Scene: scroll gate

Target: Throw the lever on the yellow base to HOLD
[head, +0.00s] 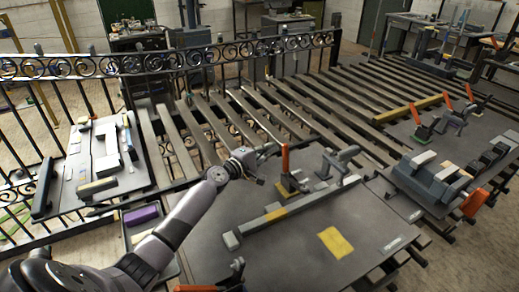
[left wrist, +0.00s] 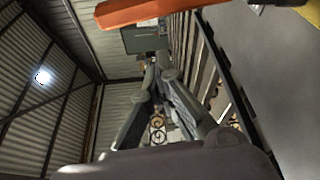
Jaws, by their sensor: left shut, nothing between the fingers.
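An orange lever handle (head: 285,158) stands roughly upright on the grey table, on a small dark mount. My left gripper (head: 266,150) is shut and empty, just left of the handle's top; I cannot tell if they touch. In the left wrist view my shut fingers (left wrist: 155,65) point up the picture, and an orange bar (left wrist: 140,12), apparently the handle, crosses above the tips. A yellow patch (left wrist: 290,3) shows at that view's top right corner. My right gripper is not in view.
A flat yellow square (head: 335,242) and a long grey bar (head: 290,208) lie on the table (head: 290,250). A grey clamp-like part (head: 340,162) stands right of the handle. More orange-handled devices stand on the right table (head: 400,135). An iron railing (head: 200,58) runs behind.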

